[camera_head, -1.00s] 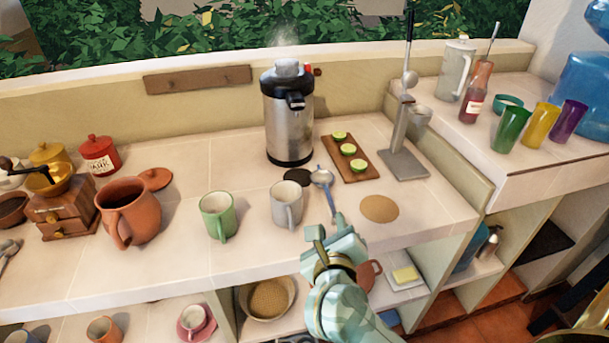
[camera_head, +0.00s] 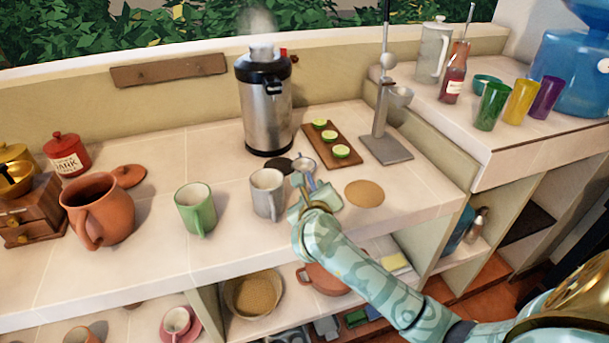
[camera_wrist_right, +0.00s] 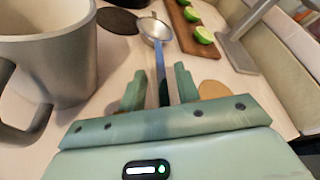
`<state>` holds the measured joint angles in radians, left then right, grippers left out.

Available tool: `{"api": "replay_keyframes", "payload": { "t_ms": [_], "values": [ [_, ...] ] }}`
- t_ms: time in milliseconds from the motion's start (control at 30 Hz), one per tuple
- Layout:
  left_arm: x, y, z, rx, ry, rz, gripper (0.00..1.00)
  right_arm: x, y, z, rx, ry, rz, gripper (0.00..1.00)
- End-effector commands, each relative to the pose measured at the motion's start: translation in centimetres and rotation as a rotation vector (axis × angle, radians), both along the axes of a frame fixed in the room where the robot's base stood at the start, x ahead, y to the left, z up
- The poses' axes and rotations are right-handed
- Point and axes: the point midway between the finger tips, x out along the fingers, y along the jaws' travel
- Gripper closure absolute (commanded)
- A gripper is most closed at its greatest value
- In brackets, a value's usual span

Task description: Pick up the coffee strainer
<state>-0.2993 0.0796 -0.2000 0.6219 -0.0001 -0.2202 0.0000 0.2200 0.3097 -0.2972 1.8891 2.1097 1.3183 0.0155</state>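The coffee strainer, with a small round bowl (camera_head: 303,164) and a blue handle, lies on the tiled counter right of the grey mug. In the right wrist view its bowl (camera_wrist_right: 154,29) is ahead and its handle runs back between my fingers. My right gripper (camera_head: 308,183) is low at the counter with its fingers on either side of the handle. In the wrist view the fingers (camera_wrist_right: 160,85) stand apart, with the handle between them; firm contact does not show. Part of the handle is hidden by the gripper. My left gripper is out of view.
The grey mug (camera_head: 267,194) stands close left of my right gripper; a green mug (camera_head: 195,208) is farther left. A cutting board (camera_head: 333,141) with lime slices, a steel urn (camera_head: 266,110) and a press stand (camera_head: 387,149) are behind. A round tan mat (camera_head: 364,193) lies right.

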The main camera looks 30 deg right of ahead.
Motion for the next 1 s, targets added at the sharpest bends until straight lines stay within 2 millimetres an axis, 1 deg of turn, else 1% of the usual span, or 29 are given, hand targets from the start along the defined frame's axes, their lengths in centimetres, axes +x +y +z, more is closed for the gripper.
{"api": "replay_keyframes", "payload": {
  "t_ms": [33,100,333,367,400,467,500,833,933,1000],
  "values": [
    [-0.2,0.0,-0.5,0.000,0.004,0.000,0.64,0.6,-0.4,-0.5,-0.003,0.000,-0.001,0.68],
    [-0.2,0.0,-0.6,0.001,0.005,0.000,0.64,1.1,-0.8,-0.6,-0.002,0.001,-0.002,0.68],
    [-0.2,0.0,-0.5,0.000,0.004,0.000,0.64,1.3,-0.9,-0.4,0.000,-0.001,-0.001,0.68],
    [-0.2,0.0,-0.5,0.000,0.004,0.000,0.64,1.3,-0.9,-0.4,0.000,-0.001,-0.001,0.70],
    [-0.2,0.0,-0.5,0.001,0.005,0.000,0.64,1.3,-0.9,-0.5,0.000,-0.001,-0.001,0.81],
    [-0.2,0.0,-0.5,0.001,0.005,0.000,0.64,1.3,-0.9,-0.5,-0.001,0.000,-0.001,0.98],
    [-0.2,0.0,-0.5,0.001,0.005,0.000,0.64,1.3,-0.8,-0.5,-0.001,0.000,-0.001,1.00],
    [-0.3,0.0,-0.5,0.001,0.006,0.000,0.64,1.3,-0.8,-0.4,-0.001,0.000,-0.001,1.00],
    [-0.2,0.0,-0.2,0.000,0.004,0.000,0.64,1.3,-0.8,0.2,0.000,-0.002,-0.001,1.00],
    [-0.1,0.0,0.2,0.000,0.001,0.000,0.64,1.3,-0.8,1.0,0.001,-0.003,-0.001,1.00]
  ]
}}
